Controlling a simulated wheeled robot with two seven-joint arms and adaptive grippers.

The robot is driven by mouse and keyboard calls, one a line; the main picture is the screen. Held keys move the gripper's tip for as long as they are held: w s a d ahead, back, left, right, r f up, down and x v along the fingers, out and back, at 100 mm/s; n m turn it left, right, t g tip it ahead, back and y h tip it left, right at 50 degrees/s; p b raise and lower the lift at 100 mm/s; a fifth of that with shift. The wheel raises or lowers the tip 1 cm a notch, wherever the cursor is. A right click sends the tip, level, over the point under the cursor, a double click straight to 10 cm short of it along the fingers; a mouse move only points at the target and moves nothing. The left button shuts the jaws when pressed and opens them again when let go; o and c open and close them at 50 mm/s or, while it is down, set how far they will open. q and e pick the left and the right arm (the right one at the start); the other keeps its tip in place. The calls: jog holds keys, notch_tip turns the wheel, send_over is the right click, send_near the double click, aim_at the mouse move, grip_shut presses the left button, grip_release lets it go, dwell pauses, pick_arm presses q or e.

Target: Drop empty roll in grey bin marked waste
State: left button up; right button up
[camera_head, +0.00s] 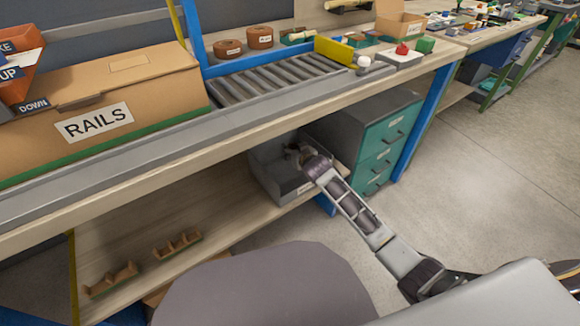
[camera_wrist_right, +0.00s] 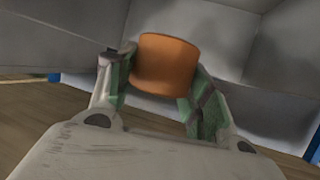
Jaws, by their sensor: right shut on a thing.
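The empty roll (camera_wrist_right: 165,66) is a short orange-brown cylinder in the right wrist view. My right gripper (camera_head: 301,152) is shut on it, with a finger on each side. In the head view the roll is mostly hidden by the gripper. The grey bin (camera_head: 276,189) stands on the lower shelf under the bench, and a pale label shows on its front, too small to read. My right gripper is at the bin's opening. In the right wrist view grey bin walls (camera_wrist_right: 225,35) rise around and beyond the roll. My left gripper is not in view.
A teal drawer cabinet (camera_head: 378,160) stands right of the bin. The benchtop edge (camera_head: 225,145) overhangs the shelf. A RAILS box (camera_head: 150,85) and a roller conveyor (camera_head: 280,77) are on top. Small wooden holders (camera_head: 178,246) lie on the lower shelf at left.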

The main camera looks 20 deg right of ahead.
jog(key=o, duration=0.9)
jog(key=shift+s, duration=0.2)
jog(key=v, duration=1.1)
jog(key=shift+s+r, duration=0.15)
jog(key=shift+s, duration=0.15)
dwell(0.9)
